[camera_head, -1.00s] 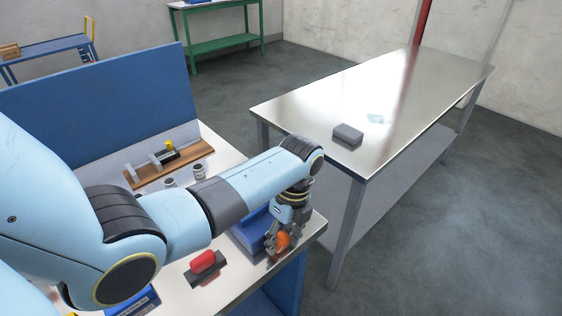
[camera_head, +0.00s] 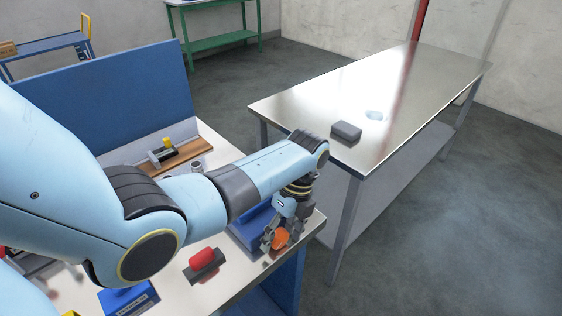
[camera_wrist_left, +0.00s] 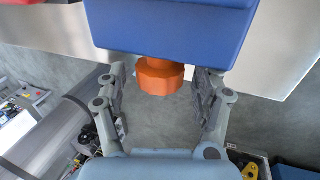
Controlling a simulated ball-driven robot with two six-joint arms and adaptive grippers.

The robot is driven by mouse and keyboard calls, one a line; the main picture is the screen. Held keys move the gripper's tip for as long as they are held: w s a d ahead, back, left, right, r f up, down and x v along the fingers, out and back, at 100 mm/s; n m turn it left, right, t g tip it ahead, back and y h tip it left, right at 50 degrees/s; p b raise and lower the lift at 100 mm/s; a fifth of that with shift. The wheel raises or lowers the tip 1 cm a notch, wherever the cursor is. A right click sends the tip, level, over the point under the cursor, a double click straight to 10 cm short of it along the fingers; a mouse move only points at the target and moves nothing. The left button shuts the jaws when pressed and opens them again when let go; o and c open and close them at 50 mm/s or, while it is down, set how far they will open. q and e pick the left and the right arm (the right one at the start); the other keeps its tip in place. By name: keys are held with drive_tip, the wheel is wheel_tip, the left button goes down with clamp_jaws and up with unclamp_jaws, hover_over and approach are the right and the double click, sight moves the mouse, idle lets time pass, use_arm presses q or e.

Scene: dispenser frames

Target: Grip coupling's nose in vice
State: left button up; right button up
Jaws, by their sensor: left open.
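A blue block (camera_head: 249,232) stands near the table's right edge; it may be the vice, but my arm hides much of it. An orange round knob (camera_head: 281,238) sticks out from it. In the left wrist view the blue block (camera_wrist_left: 175,25) is at the top and the orange knob (camera_wrist_left: 160,77) lies between my fingers. My left gripper (camera_head: 275,241) is open around the knob, with a gap on both sides in the wrist view. A small metallic cylinder (camera_head: 196,162), perhaps the coupling, shows behind my forearm. Its nose cannot be made out. My right gripper is not in view.
A wooden board with metal plates and a yellow-topped part (camera_head: 167,143) lies at the back. A red piece on a dark block (camera_head: 203,262) and a blue box (camera_head: 128,300) are in front. A steel table (camera_head: 400,90) with a grey block (camera_head: 346,132) stands right, across a gap.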

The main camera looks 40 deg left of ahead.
use_arm(q)
drive_tip(key=v, duration=1.1)
drive_tip(key=shift+r, duration=0.4)
drive_tip(key=shift+w, duration=0.15)
